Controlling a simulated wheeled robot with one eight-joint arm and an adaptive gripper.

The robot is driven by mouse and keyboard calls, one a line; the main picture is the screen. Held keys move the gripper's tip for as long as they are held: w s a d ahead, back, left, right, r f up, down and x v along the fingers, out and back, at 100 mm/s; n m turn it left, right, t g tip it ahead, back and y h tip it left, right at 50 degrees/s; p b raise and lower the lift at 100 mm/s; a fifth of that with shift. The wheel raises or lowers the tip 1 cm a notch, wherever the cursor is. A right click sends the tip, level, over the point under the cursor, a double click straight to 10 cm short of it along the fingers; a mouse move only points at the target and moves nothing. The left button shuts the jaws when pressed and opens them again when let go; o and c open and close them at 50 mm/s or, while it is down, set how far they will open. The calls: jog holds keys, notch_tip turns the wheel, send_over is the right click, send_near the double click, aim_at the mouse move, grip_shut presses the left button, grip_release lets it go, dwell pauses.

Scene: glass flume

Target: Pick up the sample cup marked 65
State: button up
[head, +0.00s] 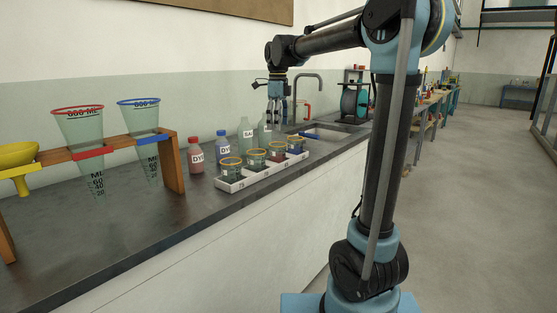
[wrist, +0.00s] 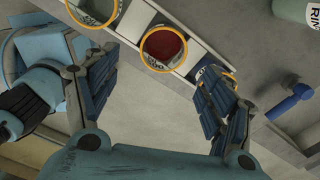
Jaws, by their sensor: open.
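Several sample cups with orange-yellow rims stand in a white tray (head: 231,185) on the dark counter. In the head view they are a left cup (head: 231,169), a second (head: 256,159), a third (head: 276,151) and a right cup (head: 295,145). Their marks are too small to read, so I cannot tell which is 65. My gripper (head: 277,119) hangs above the tray's far right part, open and empty. In the wrist view a cup with dark red contents (wrist: 165,48) shows between my spread fingers. Another cup (wrist: 97,8) is cut off above; one is partly behind the right finger.
Bottles stand behind the tray: a red one (head: 196,157), a blue one (head: 223,151) and pale green ones (head: 245,137). A wooden rack (head: 173,165) with measuring beakers is at the left. A sink (head: 325,133) and tap (head: 307,78) lie beyond the tray.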

send_near(278, 155)
notch_tip(278, 155, down, 3)
jog(key=w, duration=0.3)
jog(key=shift+w+a+f, duration=0.1)
jog(key=shift+f, duration=2.35)
jog(key=c, duration=1.2)
